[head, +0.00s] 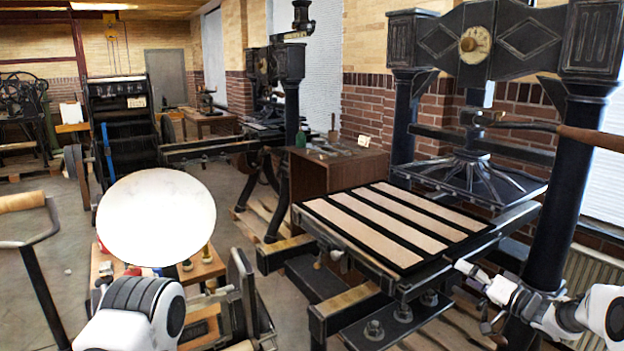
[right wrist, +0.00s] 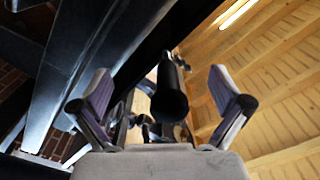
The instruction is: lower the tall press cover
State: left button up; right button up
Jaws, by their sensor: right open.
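The tall press (head: 478,45) stands at the right, with two dark columns and a crossbeam. Its flat bed carries a panel (head: 395,222) of black and pale stripes, lying level. I cannot tell whether this panel is the cover. A dark ribbed plate (head: 470,178) hangs behind it between the columns. My right gripper (head: 475,292) is open at the bed's near right edge. In the right wrist view its spread fingers (right wrist: 160,88) stand either side of a dark round-ended bar (right wrist: 170,95); contact is not visible. My left arm shows at the lower left, its gripper out of view.
A small press with a pale round disc (head: 155,217) stands at the lower left, close to my left arm. A brown cabinet (head: 335,178) is behind the bed. A wooden-handled bar (head: 592,138) juts out at the right. Bare floor shows at the left.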

jog(key=p+v, duration=0.4)
jog(key=v, duration=0.3)
jog(key=shift+s+d, duration=0.2)
jog(key=shift+s, duration=0.05)
jog(key=s+a+f+m+g, duration=0.2)
jog(key=s+a+f, duration=0.4)
jog(key=a+f, duration=0.6)
jog(key=s+a+f+m+g+h, duration=0.25)
jog(key=s+a+f+h, duration=0.2)
jog(key=s+f, duration=0.6)
jog(key=s+d+f+n+g+h, duration=0.1)
jog(key=s+n+g+h, duration=0.1)
jog(key=s, duration=0.8)
jog(key=s+d+f+n+g+h, duration=0.1)
jog(key=s+g, duration=0.3)
jog(key=s, duration=0.7)
jog(key=s+d+f+n+g+h, duration=0.1)
jog(key=s+d+n+g+h, duration=0.1)
jog(key=s, duration=0.9)
jog(key=shift+d+n+g+h, duration=0.35)
jog(key=shift+d+g+h, duration=0.4)
jog(key=shift+g, duration=0.1)
